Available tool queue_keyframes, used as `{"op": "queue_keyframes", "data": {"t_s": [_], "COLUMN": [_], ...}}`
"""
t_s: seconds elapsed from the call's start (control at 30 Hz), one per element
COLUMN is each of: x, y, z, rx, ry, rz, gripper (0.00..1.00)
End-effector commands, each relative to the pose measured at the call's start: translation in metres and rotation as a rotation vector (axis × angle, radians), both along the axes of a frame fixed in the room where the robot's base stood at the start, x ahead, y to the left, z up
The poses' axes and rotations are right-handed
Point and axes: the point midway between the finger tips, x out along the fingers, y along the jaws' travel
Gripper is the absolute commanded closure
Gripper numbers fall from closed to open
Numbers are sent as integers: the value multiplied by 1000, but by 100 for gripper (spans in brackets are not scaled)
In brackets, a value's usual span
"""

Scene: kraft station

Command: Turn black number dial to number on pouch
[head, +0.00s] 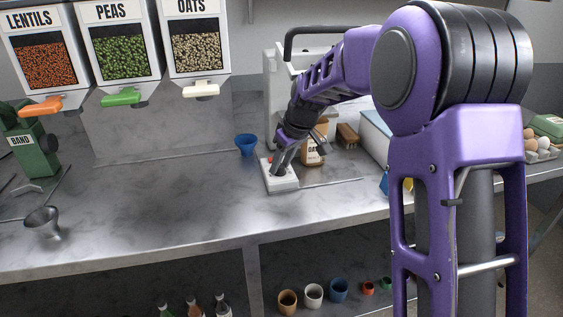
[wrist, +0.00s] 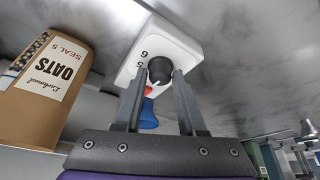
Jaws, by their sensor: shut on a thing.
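The white dial box (head: 281,183) stands on the steel counter and also shows in the wrist view (wrist: 178,35). Its black number dial (wrist: 160,68) sits between my fingertips, and my gripper (wrist: 161,80) is shut on it. Numerals that look like 5 and 6 show on the box beside the dial; the dial's pointer and other numerals are not clear. The brown pouch (wrist: 40,95) has a label reading OATS and SEAL 5. It also shows in the head view (head: 314,152), partly behind my gripper (head: 282,170).
A blue funnel-like cup (head: 246,144) stands left of the box. Lentils, peas and oats dispensers (head: 122,45) hang above. The counter's middle is clear.

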Motion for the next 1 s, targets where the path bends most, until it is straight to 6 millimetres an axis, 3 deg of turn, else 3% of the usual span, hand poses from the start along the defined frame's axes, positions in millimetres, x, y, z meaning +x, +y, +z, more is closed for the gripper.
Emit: {"op": "queue_keyframes", "data": {"t_s": [1.0], "x": [-2], "y": [6], "z": [0], "rx": [-2], "ry": [-1], "rz": [-832], "gripper": [100]}}
